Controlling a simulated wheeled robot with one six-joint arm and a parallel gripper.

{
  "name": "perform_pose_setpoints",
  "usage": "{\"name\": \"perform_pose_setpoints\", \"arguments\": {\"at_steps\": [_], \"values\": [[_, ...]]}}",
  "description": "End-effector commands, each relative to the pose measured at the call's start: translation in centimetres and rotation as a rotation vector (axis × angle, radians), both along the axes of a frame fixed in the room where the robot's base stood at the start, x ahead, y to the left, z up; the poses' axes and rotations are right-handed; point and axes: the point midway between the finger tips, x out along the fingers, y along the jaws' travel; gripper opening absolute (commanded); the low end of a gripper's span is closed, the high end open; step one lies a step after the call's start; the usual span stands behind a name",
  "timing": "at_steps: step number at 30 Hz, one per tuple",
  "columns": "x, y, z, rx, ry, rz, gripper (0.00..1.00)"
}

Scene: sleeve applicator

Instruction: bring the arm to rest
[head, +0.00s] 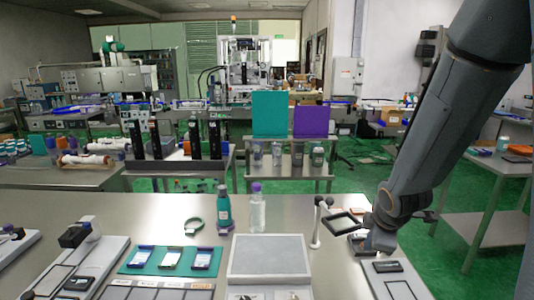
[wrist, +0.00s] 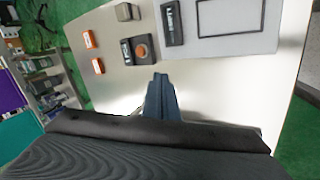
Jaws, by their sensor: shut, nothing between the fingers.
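My arm comes down from the upper right in the head view. Its end hangs low at the right side of the steel table (head: 340,275), and the fingertips are hard to make out there. In the wrist view my gripper (wrist: 160,80) shows as two blue-grey fingers shut together with nothing between them. They point over bare tabletop, near a black device with an orange round part (wrist: 134,50). I cannot tell the height above the table.
A white board with a black block (head: 390,266) lies near my arm's end. A white stand (head: 317,230) is close on its left. A grey tray (head: 268,254), teal bottle (head: 224,210), clear bottle (head: 257,212) and teal mat (head: 130,264) are farther left. Small orange blocks (wrist: 88,38) show too.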

Motion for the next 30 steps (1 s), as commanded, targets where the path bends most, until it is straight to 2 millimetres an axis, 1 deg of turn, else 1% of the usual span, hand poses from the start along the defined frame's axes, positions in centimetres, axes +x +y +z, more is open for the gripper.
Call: {"name": "perform_pose_setpoints", "arguments": {"at_steps": [1, 5, 6, 9, 12, 15, 19, 30], "values": [[-1.2, 0.8, 0.1, 0.048, 0.022, -0.100, 0.00], [-5.0, 3.0, 0.0, 0.200, 0.098, -0.426, 0.00], [-6.3, 3.7, 0.0, 0.242, 0.124, -0.532, 0.00], [-9.3, 5.4, 0.0, 0.332, 0.180, -0.774, 0.00], [-11.8, 6.9, 0.1, 0.393, 0.227, -0.968, 0.00], [-13.4, 7.9, 0.2, 0.428, 0.258, -1.099, 0.00], [-14.4, 8.6, 0.2, 0.447, 0.277, -1.178, 0.00], [-14.5, 8.6, 0.2, 0.450, 0.278, -1.187, 0.00]]}}
